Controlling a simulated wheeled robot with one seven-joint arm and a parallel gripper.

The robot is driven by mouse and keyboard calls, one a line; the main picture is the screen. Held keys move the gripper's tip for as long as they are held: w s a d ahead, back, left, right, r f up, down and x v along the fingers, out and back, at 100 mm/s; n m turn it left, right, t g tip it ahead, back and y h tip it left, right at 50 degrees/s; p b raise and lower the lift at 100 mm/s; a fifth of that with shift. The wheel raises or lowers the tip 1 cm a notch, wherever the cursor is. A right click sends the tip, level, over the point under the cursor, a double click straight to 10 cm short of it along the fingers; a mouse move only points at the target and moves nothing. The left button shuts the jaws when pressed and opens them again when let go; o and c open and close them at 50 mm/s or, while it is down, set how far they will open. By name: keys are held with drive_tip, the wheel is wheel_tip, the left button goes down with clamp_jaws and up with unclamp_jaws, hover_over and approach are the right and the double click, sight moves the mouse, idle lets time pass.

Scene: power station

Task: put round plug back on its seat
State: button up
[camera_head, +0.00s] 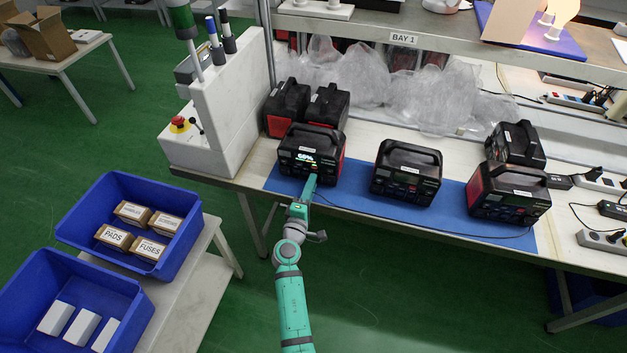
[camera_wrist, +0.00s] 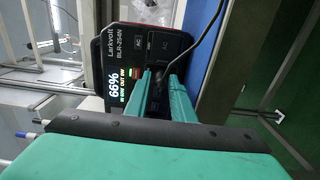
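The power station (camera_head: 311,152) with the lit display stands at the left end of the blue mat. In the wrist view its front panel (camera_wrist: 122,62) reads 66% and shows AC outlets. My gripper (camera_head: 311,182) is right at the lower front of this station. In the wrist view the teal fingers (camera_wrist: 161,82) are close together on the dark round plug (camera_wrist: 157,90), whose black cable (camera_wrist: 204,44) leads up and right. The plug is mostly hidden between the fingers. The seat is hidden behind the fingers, and I cannot tell whether the plug touches it.
Two more power stations (camera_head: 407,172) (camera_head: 508,193) stand to the right on the blue mat (camera_head: 357,204). The cable lies along the mat's front. A white console (camera_head: 222,115) stands at the left. Blue bins (camera_head: 185,242) (camera_head: 25,300) are at lower left.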

clamp_jaws()
drive_tip(key=shift+d, duration=0.2)
drive_tip(key=shift+s+a, duration=0.1)
drive_tip(key=shift+a, duration=0.1)
drive_tip(key=shift+s, duration=0.15)
drive_tip(key=shift+s+a, duration=0.2)
drive_tip(key=shift+s, duration=0.5)
